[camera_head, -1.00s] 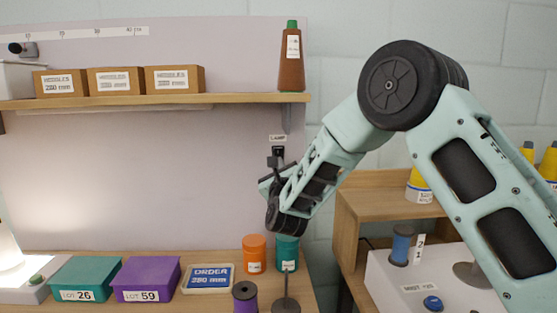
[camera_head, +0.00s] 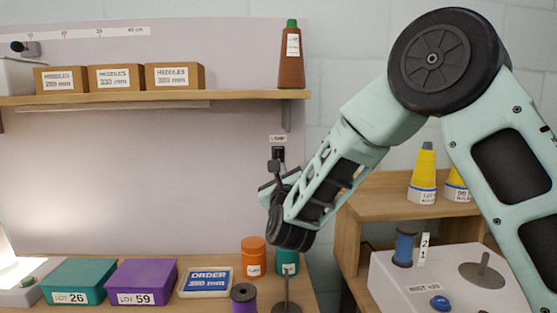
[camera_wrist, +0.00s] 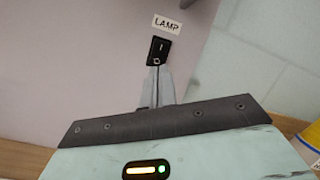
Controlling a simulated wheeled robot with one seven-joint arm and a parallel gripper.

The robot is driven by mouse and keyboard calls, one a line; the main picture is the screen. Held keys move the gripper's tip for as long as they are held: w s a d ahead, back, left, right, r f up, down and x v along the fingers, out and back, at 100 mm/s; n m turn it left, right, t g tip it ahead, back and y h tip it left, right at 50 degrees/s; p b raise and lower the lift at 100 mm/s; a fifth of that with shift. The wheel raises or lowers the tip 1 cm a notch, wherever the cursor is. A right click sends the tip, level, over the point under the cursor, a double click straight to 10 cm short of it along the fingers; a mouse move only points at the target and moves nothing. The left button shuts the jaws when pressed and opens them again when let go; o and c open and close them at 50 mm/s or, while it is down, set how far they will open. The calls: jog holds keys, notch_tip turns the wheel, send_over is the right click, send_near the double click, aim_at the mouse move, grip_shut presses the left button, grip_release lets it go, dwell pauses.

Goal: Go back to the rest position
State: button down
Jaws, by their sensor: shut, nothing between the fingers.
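My gripper (camera_wrist: 158,82) shows in the wrist view as two grey fingers closed together, with nothing between them. Just beyond the fingertips in that picture is a black switch (camera_wrist: 159,49) on the wall panel, under a white LAMP label (camera_wrist: 167,25). I cannot tell from this view how far the tips are from it. In the head view my arm reaches in from the right, and its end hangs in front of the panel, just below the lamp switch (camera_head: 278,153). The fingers are mostly hidden there by my wrist.
Below are a teal box (camera_head: 78,281), a purple box (camera_head: 142,281), an ORDER tray (camera_head: 180,290), an orange jar (camera_head: 253,257) and a teal jar (camera_head: 287,262). The shelf (camera_head: 220,96) overhead holds boxes and a brown cone (camera_head: 290,58). A wooden stand (camera_head: 349,228) is at right.

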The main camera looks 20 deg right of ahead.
jog(key=shift+a, duration=0.1)
jog(key=s+a+f+n+g+y+p, duration=0.25)
jog(key=s+a+n+g+y, duration=0.35)
jog(key=s+n, duration=0.45)
jog(key=s+a+f+n+g+y+p, duration=0.25)
jog(key=s+a+n+g, duration=0.4)
jog(key=n, duration=0.65)
jog(key=s+d+f+n+g+h+p, duration=0.1)
jog(key=s+d+n+g+h, duration=0.1)
jog(key=s+n, duration=0.6)
jog(key=s+d+f+n+g+h+p, duration=0.1)
jog(key=s+d+n+g, duration=0.4)
jog(key=s, duration=1.3)
jog(key=f+n+g+h, duration=0.1)
jog(key=n, duration=0.2)
jog(key=shift+s+p, duration=0.25)
jog(key=shift+p, duration=0.15)
jog(key=shift+s+d, duration=0.1)
